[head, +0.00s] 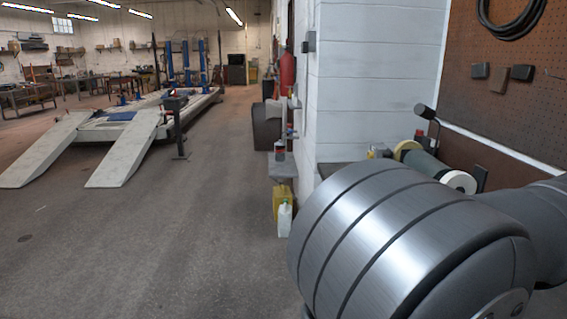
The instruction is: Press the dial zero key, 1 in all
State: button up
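The dial and its zero key do not show in the head view. My gripper does not show either. A large grey banded cylinder, likely part of my own arm, fills the lower right of the view and hides what lies behind it.
Behind it stands a bench grinder (459,181) with a pale wheel, and a dark lamp head (425,112) above. A brown pegboard (540,95) is at the right. Yellow and white jugs (284,220) stand by the white wall (375,85). Floor (190,240) is clear at centre left; ramps (125,150) lie beyond.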

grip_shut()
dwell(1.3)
